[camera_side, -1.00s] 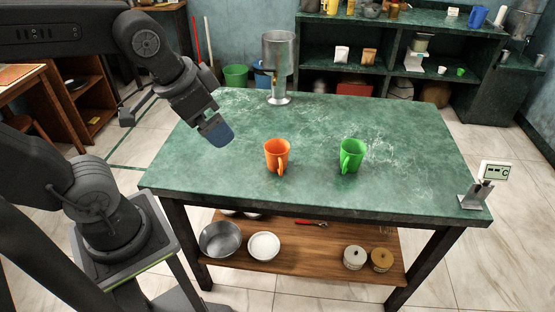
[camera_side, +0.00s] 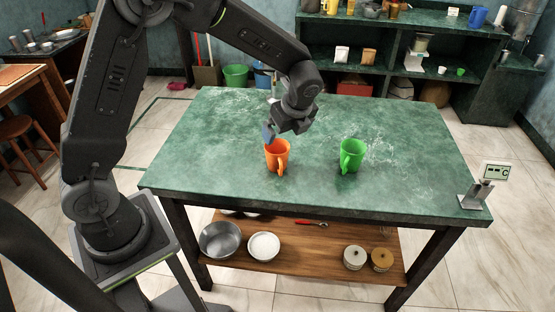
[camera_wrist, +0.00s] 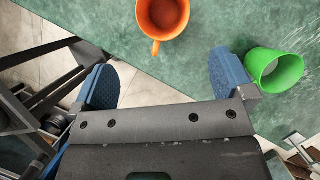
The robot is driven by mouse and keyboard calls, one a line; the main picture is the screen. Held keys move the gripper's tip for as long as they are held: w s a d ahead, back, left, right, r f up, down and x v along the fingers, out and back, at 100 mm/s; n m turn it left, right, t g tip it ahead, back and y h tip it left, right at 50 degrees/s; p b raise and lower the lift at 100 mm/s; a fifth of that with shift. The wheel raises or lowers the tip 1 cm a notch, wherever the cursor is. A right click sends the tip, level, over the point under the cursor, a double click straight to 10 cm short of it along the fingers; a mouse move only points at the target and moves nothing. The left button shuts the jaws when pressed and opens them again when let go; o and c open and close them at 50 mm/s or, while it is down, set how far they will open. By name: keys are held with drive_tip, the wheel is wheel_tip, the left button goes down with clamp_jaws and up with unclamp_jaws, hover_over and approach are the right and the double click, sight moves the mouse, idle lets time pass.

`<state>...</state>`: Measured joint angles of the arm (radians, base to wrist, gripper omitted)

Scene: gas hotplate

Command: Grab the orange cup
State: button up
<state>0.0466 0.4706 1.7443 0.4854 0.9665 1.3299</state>
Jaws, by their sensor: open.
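The orange cup (camera_side: 277,158) stands upright on the green table, its handle toward the front edge. In the wrist view the orange cup (camera_wrist: 163,17) is at the top, ahead of the fingers and partly cut off by the frame edge. My gripper (camera_side: 270,133) is just above and behind the cup's rim in the side view. In the wrist view my gripper (camera_wrist: 165,80) has its two blue fingertips wide apart with nothing between them. I cannot tell from the side view whether a finger touches the cup.
A green cup (camera_side: 352,156) stands to the right on the table (camera_side: 220,130); in the wrist view the green cup (camera_wrist: 273,70) is close beside the right finger. A small display on a stand (camera_side: 484,187) is at the table's front right corner. The table's left part is clear.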

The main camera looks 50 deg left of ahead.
approach(277, 153)
drive_tip(key=shift+s+d+f, duration=0.25)
drive_tip(key=shift+s+f, duration=0.7)
drive_tip(key=shift+s, duration=0.2)
drive_tip(key=shift+w+x, duration=0.2)
drive_tip(key=shift+x, duration=1.15)
drive_tip(key=shift+w+x, duration=0.2)
drive_tip(key=shift+x, duration=1.15)
drive_tip(key=c, duration=0.9)
